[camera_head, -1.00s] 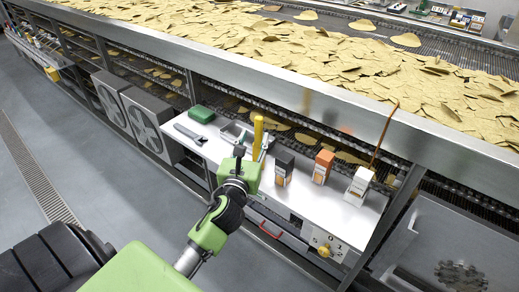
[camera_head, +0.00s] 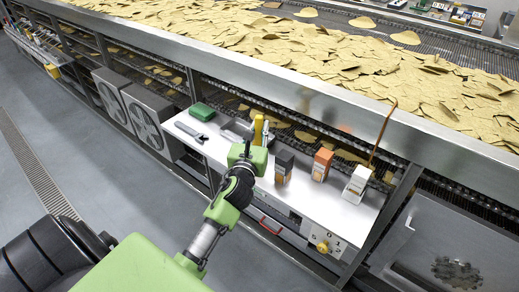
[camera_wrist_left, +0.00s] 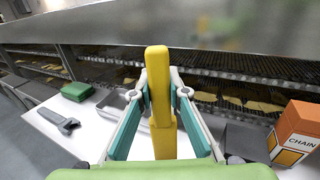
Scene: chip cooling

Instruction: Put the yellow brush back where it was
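The yellow brush (camera_head: 258,127) stands upright above the white shelf (camera_head: 330,207), near its back. In the left wrist view the brush handle (camera_wrist_left: 158,65) runs up between the two fingers. My left gripper (camera_head: 260,136) is closed around the handle, its fingertips against both sides in the left wrist view (camera_wrist_left: 160,88). The lower end of the brush is hidden behind my gripper. A metal tray (camera_wrist_left: 112,106) lies just behind and left of the brush. My right gripper is not in view.
The chip conveyor (camera_head: 300,80) runs above the shelf.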

